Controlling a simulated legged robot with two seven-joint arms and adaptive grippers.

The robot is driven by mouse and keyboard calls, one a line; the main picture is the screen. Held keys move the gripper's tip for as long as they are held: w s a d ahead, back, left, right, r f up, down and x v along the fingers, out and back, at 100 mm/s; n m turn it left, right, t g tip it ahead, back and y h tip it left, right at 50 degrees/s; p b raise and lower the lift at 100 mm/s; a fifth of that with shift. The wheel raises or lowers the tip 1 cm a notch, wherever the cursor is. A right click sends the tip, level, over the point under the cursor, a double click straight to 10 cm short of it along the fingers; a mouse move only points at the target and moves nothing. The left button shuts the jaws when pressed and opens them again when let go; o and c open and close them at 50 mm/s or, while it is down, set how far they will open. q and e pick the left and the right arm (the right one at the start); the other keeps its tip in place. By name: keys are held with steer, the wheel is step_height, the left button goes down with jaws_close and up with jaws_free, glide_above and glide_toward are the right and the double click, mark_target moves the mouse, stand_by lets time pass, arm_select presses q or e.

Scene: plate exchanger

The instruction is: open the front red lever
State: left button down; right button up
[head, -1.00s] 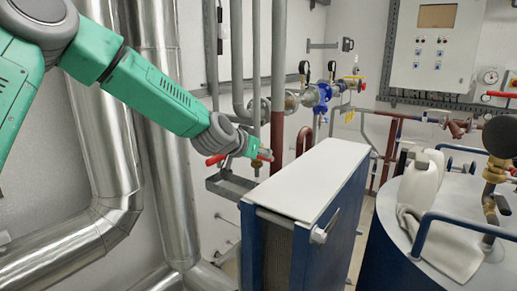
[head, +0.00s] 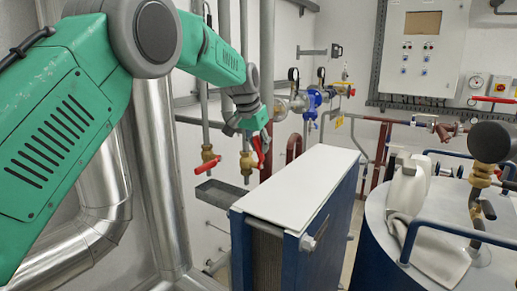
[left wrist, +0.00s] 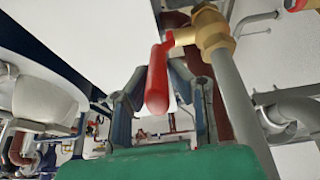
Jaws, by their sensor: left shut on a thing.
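Two brass valves with red levers sit on vertical grey pipes left of the white-topped unit in the head view. The left valve (head: 208,158) has its red lever (head: 207,167) out to the side, slightly tilted. The right valve (head: 247,162) has a red lever (head: 259,153) that slants steeply down beside its pipe. My left gripper (head: 259,136) is at this right lever. In the left wrist view the red lever (left wrist: 157,82) lies between the fingers of my left gripper (left wrist: 161,105), which is shut on it. The brass valve body (left wrist: 211,28) shows just beyond. My right gripper is out of view.
The white-topped blue unit (head: 300,178) stands close to the right of the valves. A grey tray (head: 221,193) is below them. Shiny thick pipes (head: 155,170) stand at left. A round tank top with a white jug (head: 408,187) is at right.

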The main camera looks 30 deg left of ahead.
arm_select(q)
steer(key=shift+w+r, duration=0.25)
steer(key=c, duration=1.6)
jaws_free()
steer(key=shift+c, duration=0.2)
steer(key=shift+o, duration=0.7)
steer(key=shift+w+f, duration=0.25)
steer(key=shift+s+r, duration=0.25)
steer(key=shift+r, duration=0.05)
steer(key=v, duration=1.1)
steer(key=shift+w, duration=0.3)
steer(key=shift+r, duration=0.15)
